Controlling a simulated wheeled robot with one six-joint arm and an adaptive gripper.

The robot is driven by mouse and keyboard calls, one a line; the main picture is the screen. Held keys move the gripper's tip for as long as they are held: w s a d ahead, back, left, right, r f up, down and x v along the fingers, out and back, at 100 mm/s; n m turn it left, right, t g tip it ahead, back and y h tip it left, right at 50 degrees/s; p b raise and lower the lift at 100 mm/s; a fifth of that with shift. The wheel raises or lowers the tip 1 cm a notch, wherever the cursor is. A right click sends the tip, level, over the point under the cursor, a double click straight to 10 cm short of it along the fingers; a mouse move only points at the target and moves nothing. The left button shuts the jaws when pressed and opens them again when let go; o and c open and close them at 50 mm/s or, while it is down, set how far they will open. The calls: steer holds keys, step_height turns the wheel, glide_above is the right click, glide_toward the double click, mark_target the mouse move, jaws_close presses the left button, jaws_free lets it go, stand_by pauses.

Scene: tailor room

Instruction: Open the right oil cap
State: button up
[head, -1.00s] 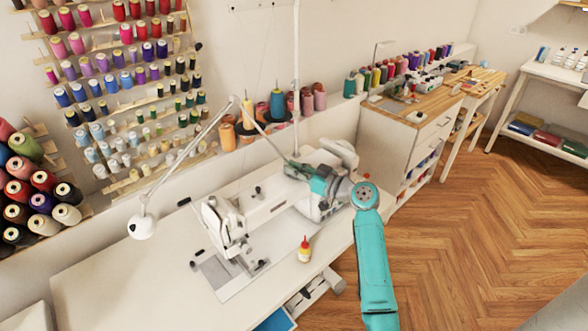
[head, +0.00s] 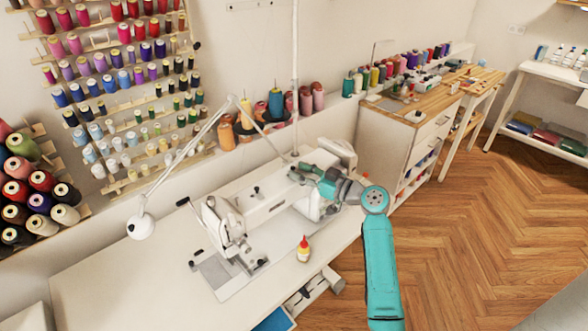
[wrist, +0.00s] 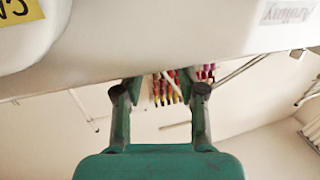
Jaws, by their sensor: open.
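The white sewing machine (head: 262,207) stands on the white table. A small dark knob (head: 256,190) sits on top of its arm; it may be an oil cap, but I cannot tell for sure. I cannot make out a distinct right cap, and my gripper may hide it. My gripper (head: 303,172) is over the machine's right end. In the wrist view my gripper (wrist: 160,88) has its two fingers spread with nothing between them. The machine's white body (wrist: 160,45) fills the upper part there, with upside-down lettering and a yellow label.
A red-capped bottle (head: 304,250) stands on the white table (head: 120,285) in front of the machine. A lamp (head: 141,226) is at the left. Thread racks line the wall behind, and a wooden-topped cabinet (head: 412,107) stands to the right. The wooden floor is clear.

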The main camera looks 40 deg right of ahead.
steer(key=v, duration=0.9)
